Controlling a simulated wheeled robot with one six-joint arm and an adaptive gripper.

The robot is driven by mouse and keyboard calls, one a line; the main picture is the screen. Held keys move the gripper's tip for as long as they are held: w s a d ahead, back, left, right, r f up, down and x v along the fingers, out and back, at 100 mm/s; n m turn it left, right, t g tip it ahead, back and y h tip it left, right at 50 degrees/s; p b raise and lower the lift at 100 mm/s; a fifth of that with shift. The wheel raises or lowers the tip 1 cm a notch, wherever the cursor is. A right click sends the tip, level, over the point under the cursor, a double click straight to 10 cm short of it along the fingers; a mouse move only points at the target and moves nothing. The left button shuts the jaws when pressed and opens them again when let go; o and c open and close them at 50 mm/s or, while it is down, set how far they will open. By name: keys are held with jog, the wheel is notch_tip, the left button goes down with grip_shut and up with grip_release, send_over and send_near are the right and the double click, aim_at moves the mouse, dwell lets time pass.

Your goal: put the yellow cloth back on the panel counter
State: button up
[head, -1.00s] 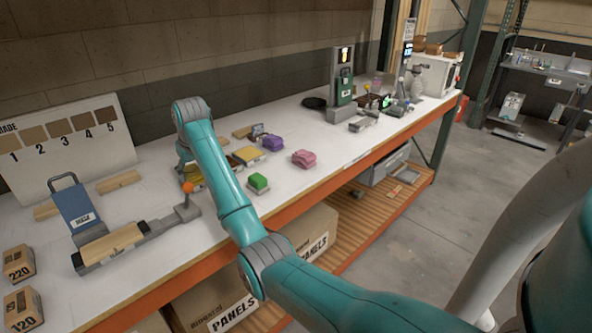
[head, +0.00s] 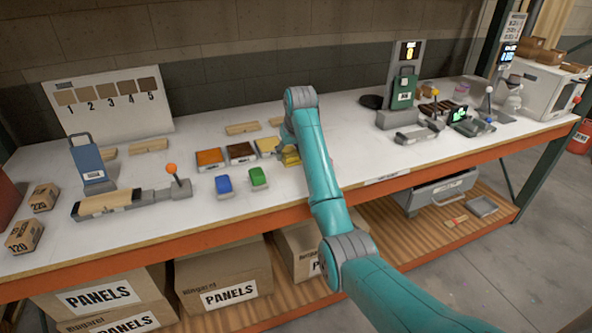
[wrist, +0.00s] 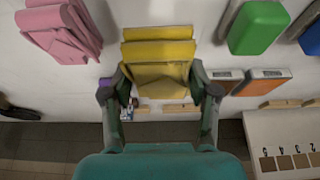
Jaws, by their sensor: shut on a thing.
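The yellow cloth (wrist: 158,62) is folded and sits between the two fingers of my gripper (wrist: 160,92) in the wrist view; the fingers are shut on it. In the head view only part of the yellow cloth (head: 290,156) shows beside my arm, and my gripper is hidden behind the arm. The cloth is over or on the white panel counter (head: 350,200); I cannot tell whether it touches. In the wrist view a folded pink cloth (wrist: 62,32) lies to the left and a green block (wrist: 258,27) to the right.
A lever fixture (head: 110,203) is further left. Machines (head: 398,110) stand at the right. Bare counter lies right of my arm.

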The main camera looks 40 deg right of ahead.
aim_at(295, 156)
jog(key=f, duration=0.2)
jog(key=shift+s+d+f, duration=0.2)
jog(key=shift+d+f, duration=0.15)
jog(key=shift+f, duration=2)
jog(key=shift+f, duration=0.15)
jog(key=o, duration=1)
jog(key=v, duration=1.2)
jog(key=shift+r, duration=0.2)
